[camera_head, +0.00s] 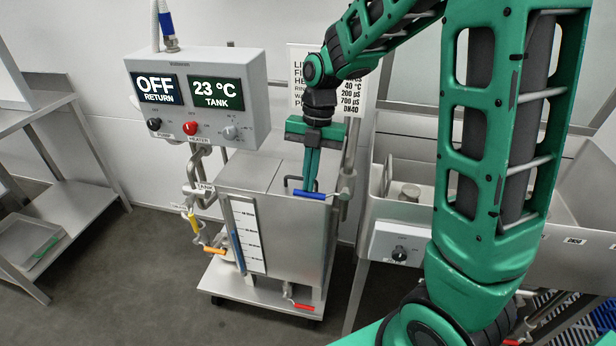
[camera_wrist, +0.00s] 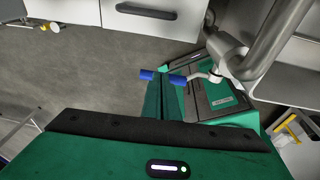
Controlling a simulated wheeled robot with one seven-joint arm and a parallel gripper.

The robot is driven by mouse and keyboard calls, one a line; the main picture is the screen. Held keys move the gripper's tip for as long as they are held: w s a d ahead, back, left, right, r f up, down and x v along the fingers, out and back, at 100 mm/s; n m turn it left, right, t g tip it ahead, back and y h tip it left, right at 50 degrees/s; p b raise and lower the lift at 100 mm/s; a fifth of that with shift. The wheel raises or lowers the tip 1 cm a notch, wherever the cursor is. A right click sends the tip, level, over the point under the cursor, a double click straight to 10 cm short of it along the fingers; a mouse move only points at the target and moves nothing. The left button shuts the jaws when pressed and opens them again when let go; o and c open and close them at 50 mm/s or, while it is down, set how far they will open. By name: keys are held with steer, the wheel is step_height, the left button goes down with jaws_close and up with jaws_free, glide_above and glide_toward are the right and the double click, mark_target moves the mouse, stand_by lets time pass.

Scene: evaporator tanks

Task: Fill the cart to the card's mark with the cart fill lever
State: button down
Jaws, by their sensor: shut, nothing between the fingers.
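The cart (camera_head: 290,235) is a steel tank on a wheeled base, with a white scale (camera_head: 247,236) and a narrow gauge showing blue (camera_head: 237,250) on its front. A blue-handled lever (camera_head: 315,195) sits above the cart's right side on a pipe; its blue handle also shows in the wrist view (camera_wrist: 147,74). My gripper (camera_head: 308,186) points down with its fingers shut and empty, right at the blue handle; I cannot tell whether they touch. The white card (camera_head: 298,75) on the wall is partly hidden by my arm; "40 °C", "200 µS", "700 µS" and "DN40" are readable.
A control box (camera_head: 198,95) reads "OFF RETURN" and "23 °C TANK". Yellow (camera_head: 193,222), orange (camera_head: 214,250) and red (camera_head: 304,306) handles are on or near the cart. A steel shelf (camera_head: 60,180) stands left, a sink unit right. Floor between shelf and cart is clear.

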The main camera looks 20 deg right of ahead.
steer(key=shift+s+a+f, duration=0.1)
steer(key=shift+f, duration=0.4)
steer(key=shift+s+f, duration=0.1)
steer(key=shift+s, duration=0.1)
steer(key=shift+a, duration=0.1)
steer(key=shift+w+r, duration=0.3)
steer(key=shift+r, duration=0.05)
steer(key=w+a+v, duration=0.1)
steer(key=v, duration=1.3)
steer(key=s+d+f+m, duration=0.2)
steer(key=s+d+m, duration=0.3)
steer(key=s+m, duration=0.4)
steer(key=s+d+f+m+t+h, duration=0.1)
steer(key=s+d+f+m, duration=0.2)
steer(key=s+m, duration=0.6)
steer(key=s+d+f+m, duration=0.3)
steer(key=s+d+m, duration=0.4)
steer(key=m, duration=1)
steer(key=shift+s+d+h, duration=0.35)
steer(key=shift+s+h, duration=0.05)
steer(key=shift+s, duration=0.75)
